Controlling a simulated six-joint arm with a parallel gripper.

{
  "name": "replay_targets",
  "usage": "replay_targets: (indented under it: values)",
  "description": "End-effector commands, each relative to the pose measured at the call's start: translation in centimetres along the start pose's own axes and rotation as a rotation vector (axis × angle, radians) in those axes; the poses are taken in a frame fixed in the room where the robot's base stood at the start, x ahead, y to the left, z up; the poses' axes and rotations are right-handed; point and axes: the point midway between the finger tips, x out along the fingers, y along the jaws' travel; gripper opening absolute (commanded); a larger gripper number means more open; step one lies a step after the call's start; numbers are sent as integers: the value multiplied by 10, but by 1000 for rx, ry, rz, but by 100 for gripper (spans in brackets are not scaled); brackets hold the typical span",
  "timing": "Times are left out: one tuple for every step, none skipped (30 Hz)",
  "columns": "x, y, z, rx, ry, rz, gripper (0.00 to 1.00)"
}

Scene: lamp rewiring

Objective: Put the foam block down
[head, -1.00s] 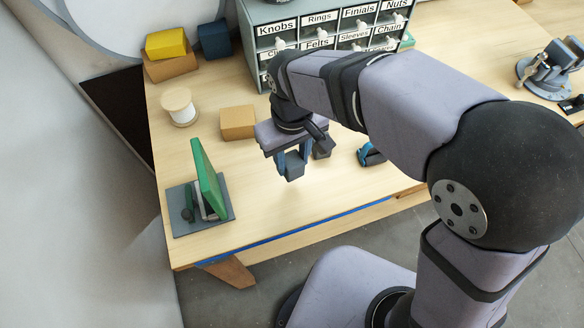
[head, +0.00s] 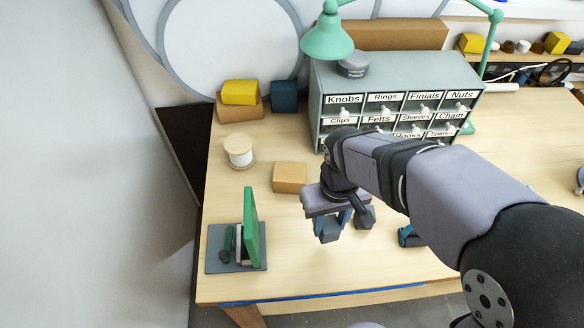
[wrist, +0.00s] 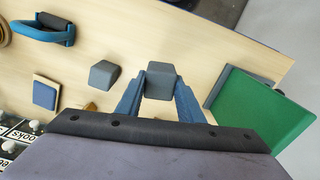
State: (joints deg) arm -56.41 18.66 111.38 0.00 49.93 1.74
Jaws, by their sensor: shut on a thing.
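My gripper (head: 330,228) is shut on a dark grey foam block (head: 328,236), low over the front part of the wooden table. In the wrist view the block (wrist: 161,80) sits between my two blue fingers (wrist: 158,98), one on each side. I cannot tell whether its underside touches the table. A second, similar grey block (wrist: 103,74) stands apart, beside the fingers; in the head view it shows just right of my gripper (head: 365,217).
A green panel on a grey base (head: 251,228) stands to the left. A cardboard box (head: 290,177) and a spool (head: 239,150) lie behind. A blue-handled tool (head: 410,236) lies to the right. The labelled drawer cabinet (head: 330,75) stands at the back. Bare tabletop (head: 300,275) lies in front.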

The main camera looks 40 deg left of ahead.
Motion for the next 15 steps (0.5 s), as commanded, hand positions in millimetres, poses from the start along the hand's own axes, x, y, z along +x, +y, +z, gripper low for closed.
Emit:
replay_targets:
  values:
    - [0,-1,-10,-2,-3,0,14]
    - [1,-2,-16,-3,-3,0,14]
    - [2,-3,-26,-5,-2,0,14]
    - [2,-4,-34,-6,-2,0,14]
    - [3,-4,-41,-7,-2,0,14]
    - [2,-5,-52,-8,-1,0,14]
    - [2,-6,-60,-9,0,0,14]
    - [2,-6,-67,-9,-1,0,14]
    - [1,-7,-78,-8,0,0,14]
    - [0,-8,-85,-6,0,0,14]
    - [-1,-9,-92,-5,1,0,14]
    - [-3,-9,-101,-2,1,0,14]
    - [-5,-10,-107,0,0,0,14]
    - [-7,-10,-113,3,1,0,14]
    - [-10,-11,-121,7,1,0,14]
